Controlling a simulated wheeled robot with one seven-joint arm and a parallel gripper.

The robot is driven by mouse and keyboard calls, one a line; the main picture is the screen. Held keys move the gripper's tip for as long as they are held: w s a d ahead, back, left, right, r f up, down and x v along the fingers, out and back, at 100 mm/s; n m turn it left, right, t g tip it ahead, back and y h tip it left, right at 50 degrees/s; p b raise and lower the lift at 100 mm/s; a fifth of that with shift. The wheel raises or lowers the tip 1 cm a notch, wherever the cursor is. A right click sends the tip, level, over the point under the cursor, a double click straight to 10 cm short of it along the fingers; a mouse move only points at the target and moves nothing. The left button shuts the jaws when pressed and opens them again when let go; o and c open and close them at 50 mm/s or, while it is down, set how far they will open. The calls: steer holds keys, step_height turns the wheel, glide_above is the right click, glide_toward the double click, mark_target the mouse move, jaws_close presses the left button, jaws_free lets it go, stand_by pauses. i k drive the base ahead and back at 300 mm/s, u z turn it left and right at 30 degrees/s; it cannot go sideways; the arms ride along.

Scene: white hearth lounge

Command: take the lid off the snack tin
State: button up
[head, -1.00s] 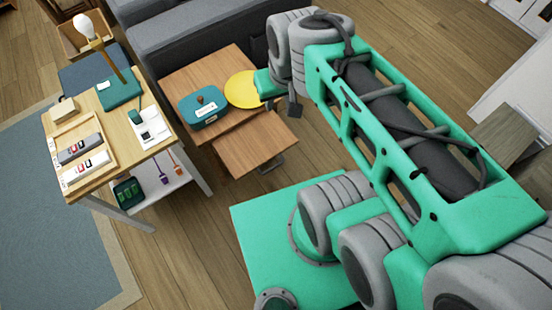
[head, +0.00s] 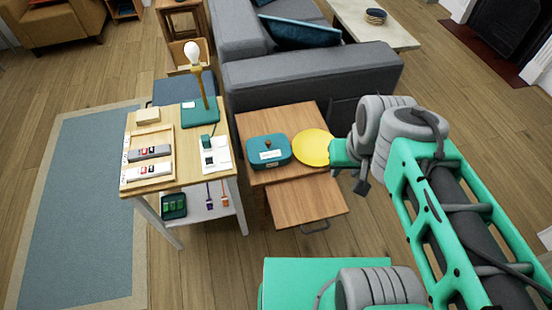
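The snack tin (head: 268,156) is a teal rounded box with a pale label on its front. Its teal lid (head: 268,141) has a small brown knob and sits on the tin. The tin stands on a small wooden side table (head: 252,118). The green end of my arm, with my gripper (head: 344,154), is to the right of the tin, apart from it, at the right edge of a yellow round plate (head: 312,148). The fingers cannot be made out, so I cannot see whether they are open or shut.
A lower wooden leaf or drawer (head: 305,203) juts from the side table's front. A desk (head: 190,178) with a lamp (head: 196,75), trays and boxes stands to the left. A grey sofa (head: 310,85) is behind. Wooden floor is open in front of the table.

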mark_target(274, 147)
steer(key=k, duration=0.65)
steer(key=u, duration=0.5)
steer(key=i, duration=0.85)
steer(key=u, duration=0.5)
steer(key=i, duration=0.65)
